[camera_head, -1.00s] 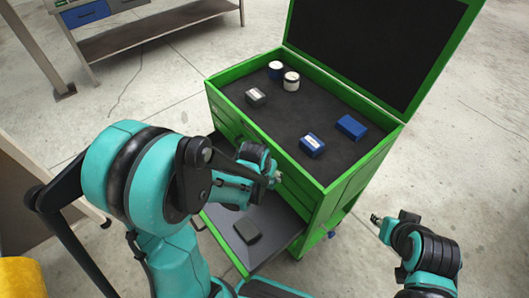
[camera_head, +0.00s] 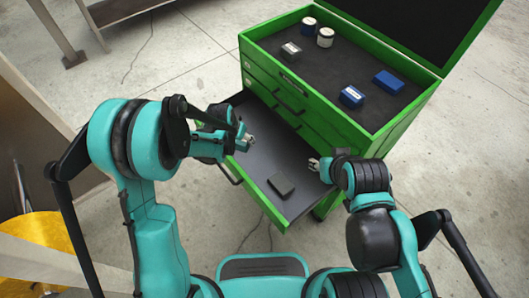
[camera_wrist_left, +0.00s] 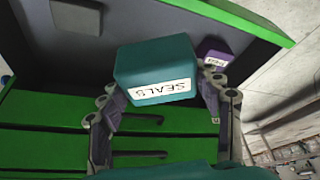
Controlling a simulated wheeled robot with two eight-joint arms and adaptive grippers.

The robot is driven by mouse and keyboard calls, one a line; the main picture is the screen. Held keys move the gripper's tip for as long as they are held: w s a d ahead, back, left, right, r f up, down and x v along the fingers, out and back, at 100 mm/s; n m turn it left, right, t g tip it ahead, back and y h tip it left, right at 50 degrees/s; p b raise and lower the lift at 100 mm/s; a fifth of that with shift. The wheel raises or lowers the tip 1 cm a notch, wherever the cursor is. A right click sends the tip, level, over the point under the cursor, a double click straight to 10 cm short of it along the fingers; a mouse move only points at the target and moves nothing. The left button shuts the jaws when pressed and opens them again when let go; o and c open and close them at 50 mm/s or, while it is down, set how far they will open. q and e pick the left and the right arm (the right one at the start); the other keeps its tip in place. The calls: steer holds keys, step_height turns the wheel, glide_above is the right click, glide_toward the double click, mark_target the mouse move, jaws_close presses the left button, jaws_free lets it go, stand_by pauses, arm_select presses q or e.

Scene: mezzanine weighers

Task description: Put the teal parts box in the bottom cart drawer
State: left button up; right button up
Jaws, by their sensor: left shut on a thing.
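The teal parts box (camera_wrist_left: 155,62), labelled SEALS, is in the jaws of my left gripper (camera_wrist_left: 160,103) in the left wrist view. The open bottom cart drawer (camera_head: 257,160) lies below it, with a dark floor and green walls.
A dark grey box (camera_head: 281,186) lies in the drawer and shows in the left wrist view (camera_wrist_left: 76,17). A purple box (camera_wrist_left: 214,52) is also there. Closed drawers with handles (camera_head: 289,102) are above. Jars, small boxes and a blue box (camera_head: 389,82) stand on the cart top.

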arm_select(q)
steer(key=w+d+f+m+g+h+b, duration=0.1)
steer(key=w+d+f+m, duration=0.2)
steer(key=d+f, duration=0.45)
steer(key=w+d+f+m+h+b, duration=0.1)
steer(key=w+d+f+m, duration=0.25)
steer(key=d, duration=0.65)
steer(key=b, duration=0.5)
glide_above(261, 157)
steer(key=shift+n, duration=0.35)
steer(key=f, duration=0.6)
steer(key=shift+s+a+f, duration=0.35)
steer(key=shift+s+a, duration=0.05)
steer(key=shift+a+f, duration=0.1)
steer(key=shift+a, duration=0.15)
steer(key=shift+f, duration=0.25)
step_height(261, 157, down, 4)
steer(key=shift+r+b, duration=0.2)
steer(key=shift+b, duration=0.6)
steer(key=shift+r, duration=0.1)
